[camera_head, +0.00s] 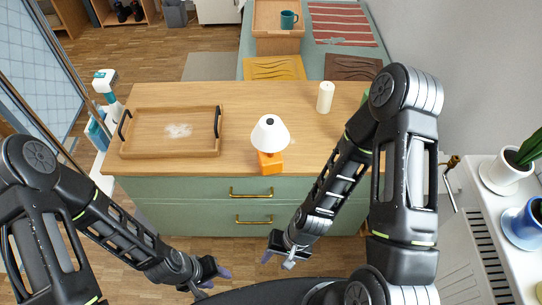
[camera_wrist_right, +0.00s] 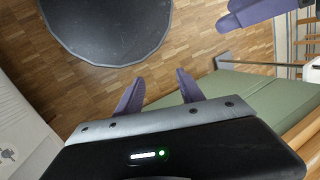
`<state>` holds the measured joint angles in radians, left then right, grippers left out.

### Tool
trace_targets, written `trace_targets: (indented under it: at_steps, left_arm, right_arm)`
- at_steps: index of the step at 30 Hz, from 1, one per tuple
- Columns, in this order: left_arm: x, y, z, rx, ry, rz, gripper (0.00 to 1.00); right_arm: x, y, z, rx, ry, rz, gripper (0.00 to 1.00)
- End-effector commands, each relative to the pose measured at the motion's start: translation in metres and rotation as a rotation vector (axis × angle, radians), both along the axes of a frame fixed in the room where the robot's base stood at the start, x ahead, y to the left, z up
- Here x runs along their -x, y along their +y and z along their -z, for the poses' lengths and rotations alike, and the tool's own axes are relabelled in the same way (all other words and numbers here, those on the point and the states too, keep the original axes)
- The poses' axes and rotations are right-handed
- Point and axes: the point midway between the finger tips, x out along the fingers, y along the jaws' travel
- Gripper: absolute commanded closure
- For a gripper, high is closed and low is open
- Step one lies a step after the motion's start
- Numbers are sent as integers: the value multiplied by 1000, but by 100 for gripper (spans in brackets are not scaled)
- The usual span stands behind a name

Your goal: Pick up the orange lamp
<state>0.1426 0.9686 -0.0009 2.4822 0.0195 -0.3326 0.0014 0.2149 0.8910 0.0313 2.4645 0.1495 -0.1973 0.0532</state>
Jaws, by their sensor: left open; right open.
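The orange lamp (camera_head: 270,160) stands upright near the front edge of the wooden top of the green drawer cabinet in the head view. It has an orange block base and a white shade (camera_head: 270,134). My left gripper (camera_head: 213,275) is low in front of the cabinet, left of the lamp, open and empty. My right gripper (camera_head: 278,258) is below the lamp, in front of the drawers, open and empty. In the right wrist view its two purple fingers (camera_wrist_right: 158,92) are spread apart over the floor. The lamp is not visible in that view.
A wooden tray (camera_head: 170,148) with black handles lies left of the lamp. A white candle (camera_head: 325,97) stands behind it to the right. Both drawers with brass handles (camera_head: 250,194) are shut. Potted plants (camera_head: 505,174) stand on the right ledge. Bare top surrounds the lamp.

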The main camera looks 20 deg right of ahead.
Motion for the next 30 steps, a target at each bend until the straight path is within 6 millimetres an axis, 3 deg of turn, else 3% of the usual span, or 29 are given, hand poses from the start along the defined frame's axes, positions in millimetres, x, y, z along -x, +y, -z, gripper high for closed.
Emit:
trace_targets:
  at_steps: [1, 3, 8, 11, 13, 18, 21, 24, 30]
  left_arm:
    - [0, 0, 28, 1, -1, 1, 55]
    - [-1, -1, 53, 2, -5, 1, 55]
    - [-4, -2, 124, 8, -16, 3, 55]
    - [-5, -4, 170, 11, -24, 4, 55]
    - [-6, -5, 200, 14, -28, 6, 55]
    - [-8, -7, 255, 20, -38, 9, 55]
    - [-9, -7, 273, 23, -42, 10, 55]
    - [-10, -8, 282, 24, -44, 10, 55]
    - [-10, -8, 281, 24, -46, 11, 55]
  right_arm:
    - [-9, -7, 21, -10, 38, 97, 55]
    - [-18, -14, 31, -45, 120, 263, 55]
    - [-59, -25, 39, -246, 336, 733, 55]
    - [-102, -36, 23, -469, 453, 1017, 55]
    - [-135, -49, 1, -659, 512, 1176, 55]
    - [-194, -97, -70, -1114, 567, 1370, 55]
    - [-209, -122, -109, -1308, 562, 1386, 55]
    - [-214, -137, -136, -1423, 555, 1379, 55]
    - [-215, -143, -154, -1482, 553, 1367, 55]
